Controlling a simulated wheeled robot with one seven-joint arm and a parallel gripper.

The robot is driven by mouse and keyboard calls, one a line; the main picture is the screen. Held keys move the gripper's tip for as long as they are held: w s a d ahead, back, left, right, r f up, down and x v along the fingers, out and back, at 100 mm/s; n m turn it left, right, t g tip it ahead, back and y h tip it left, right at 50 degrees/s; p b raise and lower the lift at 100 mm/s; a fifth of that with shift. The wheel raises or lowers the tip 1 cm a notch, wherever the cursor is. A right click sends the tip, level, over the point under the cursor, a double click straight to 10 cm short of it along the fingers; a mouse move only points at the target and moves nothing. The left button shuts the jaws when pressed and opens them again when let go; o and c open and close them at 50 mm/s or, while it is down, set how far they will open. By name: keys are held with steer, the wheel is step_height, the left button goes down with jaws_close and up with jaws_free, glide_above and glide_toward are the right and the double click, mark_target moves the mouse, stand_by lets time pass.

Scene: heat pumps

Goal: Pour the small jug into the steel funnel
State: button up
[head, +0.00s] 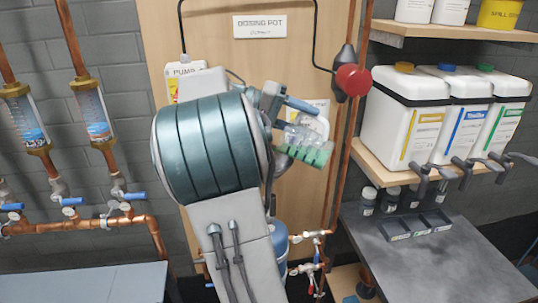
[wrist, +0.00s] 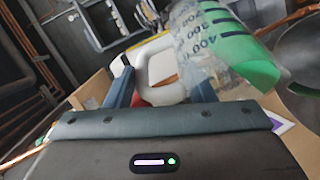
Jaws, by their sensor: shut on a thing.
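The small jug (head: 303,140) is clear plastic with a white handle, and green liquid shows along its lower side. It is tilted in the air. In the wrist view the jug (wrist: 212,45) shows black volume marks, and its white handle (wrist: 150,78) sits between the blue fingers. My gripper (head: 306,108) is shut on the handle; it also shows in the wrist view (wrist: 162,88). The steel funnel (head: 283,163) appears as a grey curved shape just below the jug, mostly hidden by my arm. A grey round bowl, likely the funnel (wrist: 300,55), lies right of the jug in the wrist view.
A wooden board with a dosing pot sign (head: 259,27) stands behind. A red round fitting (head: 353,80) and copper pipes (head: 341,130) are close right of the jug. White canisters (head: 402,115) stand on a shelf at right. A grey bench (head: 435,260) is below.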

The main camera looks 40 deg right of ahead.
steer(key=shift+g+h, duration=0.4)
steer(key=shift+g, duration=0.1)
steer(key=shift+w+a+r+p, duration=0.2)
steer(key=shift+w+r+p, duration=0.25)
steer(key=shift+r+p, duration=0.95)
steer(key=shift+w+a+r+p, duration=0.2)
steer(key=shift+w+r+p, duration=0.2)
steer(key=shift+r+p, duration=1)
steer(key=shift+w+a+r+p, duration=0.2)
steer(key=shift+w+r+p, duration=0.25)
steer(key=shift+r+p, duration=0.95)
steer(key=shift+w+r+n+b, duration=0.15)
steer(key=shift+r+n+b, duration=0.15)
steer(key=shift+r, duration=0.45)
steer(key=shift+w+a+r, duration=0.1)
steer(key=shift+r, duration=0.2)
